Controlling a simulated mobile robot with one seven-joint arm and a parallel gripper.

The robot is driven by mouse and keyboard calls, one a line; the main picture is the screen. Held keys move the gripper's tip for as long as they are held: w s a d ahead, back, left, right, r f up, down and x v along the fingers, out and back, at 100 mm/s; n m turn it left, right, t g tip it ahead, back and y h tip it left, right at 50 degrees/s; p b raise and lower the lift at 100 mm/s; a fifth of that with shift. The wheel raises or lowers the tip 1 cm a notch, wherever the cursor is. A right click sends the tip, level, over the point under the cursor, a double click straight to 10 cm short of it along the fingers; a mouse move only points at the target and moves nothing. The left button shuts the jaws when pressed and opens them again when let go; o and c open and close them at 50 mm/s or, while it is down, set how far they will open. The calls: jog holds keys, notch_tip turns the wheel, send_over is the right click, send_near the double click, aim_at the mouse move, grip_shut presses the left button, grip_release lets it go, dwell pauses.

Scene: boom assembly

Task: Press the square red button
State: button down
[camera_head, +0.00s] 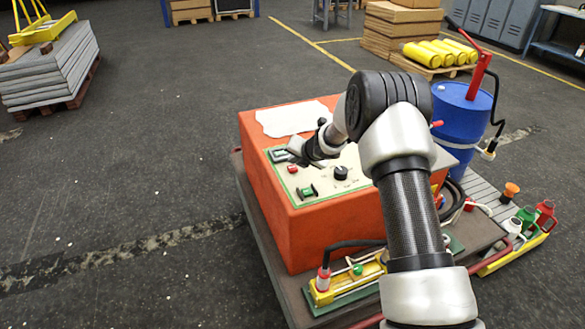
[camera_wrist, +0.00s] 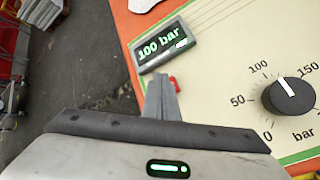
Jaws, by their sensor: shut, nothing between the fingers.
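The square red button (camera_head: 292,169) sits on the cream panel (camera_head: 322,184) on top of the orange box. In the wrist view a small part of the red button (camera_wrist: 174,83) shows at the right edge of my finger, which hides the rest. My gripper (camera_wrist: 161,80) is shut and empty, with its tip over the panel just below the display. In the head view my gripper (camera_head: 296,150) is above the panel, close to the button on its far side. I cannot tell whether it touches the button.
A display (camera_wrist: 164,44) reads 100 bar. A black pressure knob (camera_wrist: 289,97) is at the right of the panel. A green switch (camera_head: 308,191) lies on the near side of the button. A blue drum (camera_head: 462,117) stands behind the arm. Open floor lies left.

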aim_at(294, 170)
jog(key=shift+f+b, duration=0.3)
jog(key=shift+f, duration=0.1)
jog(key=shift+f+b, duration=0.55)
jog(key=shift+f, duration=0.05)
dwell(0.5)
jog(key=shift+r, duration=0.1)
jog(key=shift+r+p, duration=0.85)
jog(key=shift+p, duration=0.05)
jog(key=shift+r, duration=0.15)
notch_tip(294, 170, up, 5)
jog(key=p, duration=0.5)
jog(key=shift+s, duration=0.1)
dwell(0.5)
